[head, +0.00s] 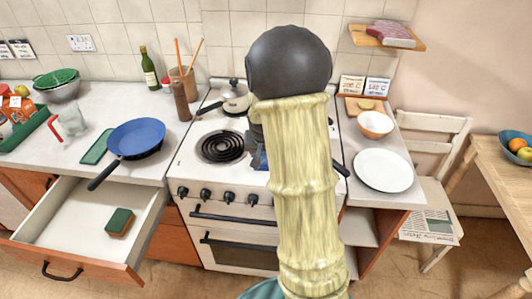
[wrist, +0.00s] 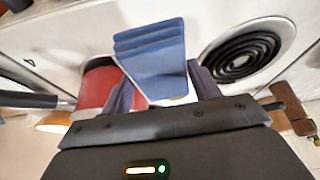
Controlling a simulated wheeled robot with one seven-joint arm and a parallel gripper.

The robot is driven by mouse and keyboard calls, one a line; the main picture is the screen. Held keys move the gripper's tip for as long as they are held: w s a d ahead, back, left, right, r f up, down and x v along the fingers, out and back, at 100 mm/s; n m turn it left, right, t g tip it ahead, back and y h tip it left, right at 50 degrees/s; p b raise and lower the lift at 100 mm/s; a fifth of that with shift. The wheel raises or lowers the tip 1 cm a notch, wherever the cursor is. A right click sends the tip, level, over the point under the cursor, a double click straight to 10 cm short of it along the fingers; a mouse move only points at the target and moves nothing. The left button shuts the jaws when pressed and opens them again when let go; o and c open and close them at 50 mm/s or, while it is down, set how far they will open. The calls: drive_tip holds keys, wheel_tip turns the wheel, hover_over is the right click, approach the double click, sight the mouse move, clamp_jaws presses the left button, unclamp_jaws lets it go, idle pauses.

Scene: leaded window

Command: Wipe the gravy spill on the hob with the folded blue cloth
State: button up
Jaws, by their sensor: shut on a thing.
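The folded blue cloth (wrist: 155,58) is held between the two fingers of my gripper (wrist: 160,76) in the wrist view. Its layered folds face the camera, over the white hob (wrist: 205,32). In the head view only a small blue patch of the cloth (head: 259,160) shows beside my arm, which covers the middle and right of the hob (head: 195,160). A dark coil ring shows in the wrist view (wrist: 242,57) to the right of the cloth. I cannot make out the gravy spill in either view. Whether the cloth touches the hob is unclear.
A red pan (wrist: 97,88) stands close beside the cloth, its dark handle (wrist: 30,99) sticking out. A blue frying pan (head: 137,137) is on the left counter, above an open drawer (head: 70,235) with a sponge (head: 119,222).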

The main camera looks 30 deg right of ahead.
drive_tip(key=shift+r+p, duration=1.2)
drive_tip(key=shift+r, duration=0.4)
